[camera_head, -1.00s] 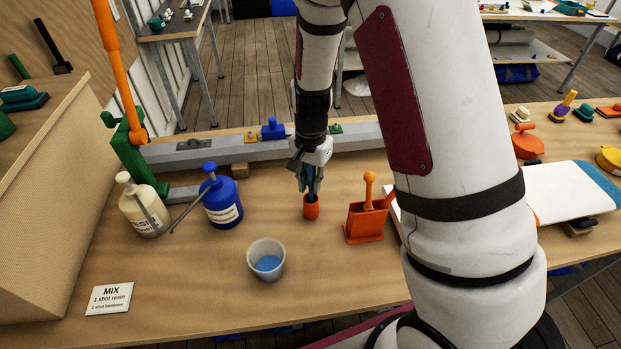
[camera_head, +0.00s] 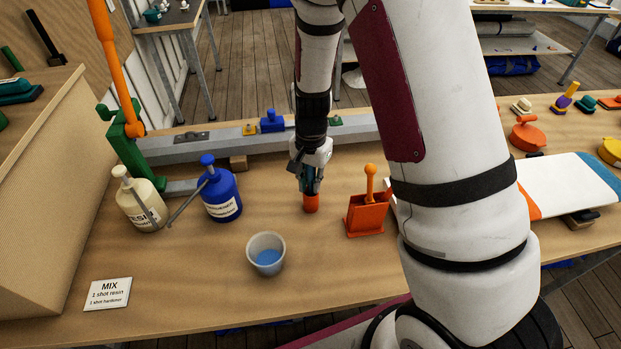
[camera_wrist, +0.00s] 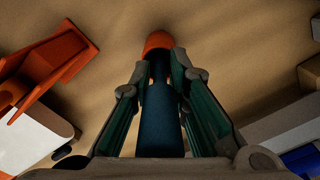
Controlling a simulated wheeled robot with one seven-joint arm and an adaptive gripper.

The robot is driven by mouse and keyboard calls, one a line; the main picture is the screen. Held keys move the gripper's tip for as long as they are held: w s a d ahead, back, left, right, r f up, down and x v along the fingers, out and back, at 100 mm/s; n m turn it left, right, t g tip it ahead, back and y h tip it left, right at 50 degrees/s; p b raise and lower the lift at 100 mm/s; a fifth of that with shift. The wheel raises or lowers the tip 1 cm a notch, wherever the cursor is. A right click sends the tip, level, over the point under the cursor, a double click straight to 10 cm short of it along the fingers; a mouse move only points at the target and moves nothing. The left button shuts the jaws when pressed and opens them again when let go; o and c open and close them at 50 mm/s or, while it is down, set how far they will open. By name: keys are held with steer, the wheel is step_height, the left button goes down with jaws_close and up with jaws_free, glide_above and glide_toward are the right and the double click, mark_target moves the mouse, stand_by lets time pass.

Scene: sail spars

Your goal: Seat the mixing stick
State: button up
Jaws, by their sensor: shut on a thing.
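My gripper (camera_head: 311,190) is shut on a dark blue stick (camera_wrist: 160,120), which I take to be the mixing stick. In the wrist view the stick runs between the two fingers, away from the palm. At its far end is a small orange cylinder (camera_head: 311,203), which also shows in the wrist view (camera_wrist: 158,42). The cylinder looks upright on the bench, right below the fingertips. The stick's lower end is hidden, so I cannot tell how deep it sits in the cylinder, or whether the two are one piece.
A cup with blue liquid (camera_head: 265,240) stands in front. An orange holder with a ball-topped stick (camera_head: 367,215) stands close on the right. A blue bottle (camera_head: 222,198) and a cream bottle (camera_head: 141,203) stand left. A grey beam (camera_head: 215,150) runs behind.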

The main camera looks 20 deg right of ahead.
steer(key=shift+f, duration=0.35)
steer(key=o, duration=0.9)
steer(key=shift+r, duration=0.15)
step_height(320, 180, up, 11)
steer(key=shift+f, duration=0.15)
steer(key=shift+r, duration=0.5)
